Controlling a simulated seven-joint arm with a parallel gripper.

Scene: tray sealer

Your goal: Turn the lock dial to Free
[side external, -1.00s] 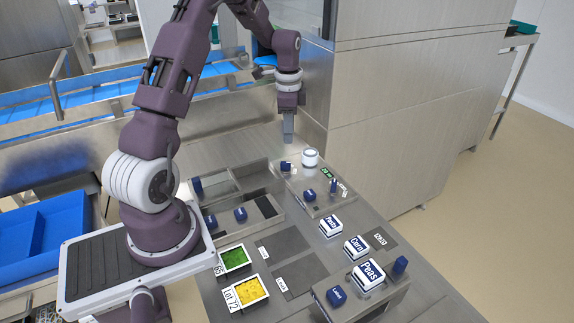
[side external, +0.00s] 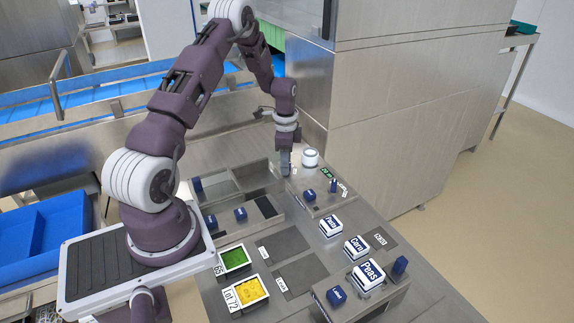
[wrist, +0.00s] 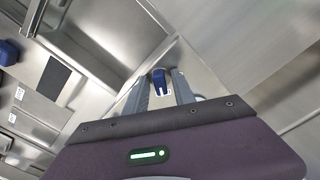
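The small blue dial (wrist: 158,77) shows in the wrist view with a white mark on its near side. I take it to be the lock dial, but I cannot read its label or setting. My gripper (side external: 285,171) points down at the far end of the control panel (side external: 318,207), and hides the dial in the side view. In the wrist view my two fingers stand apart on either side of the dial, with a narrow gap visible. I cannot tell how far down they reach around it.
A white round part (side external: 310,158) stands close to the right of my gripper. Blue knobs (side external: 310,196) and (side external: 333,186) stand nearer on the same panel. The steel cabinet (side external: 400,110) rises behind on the right.

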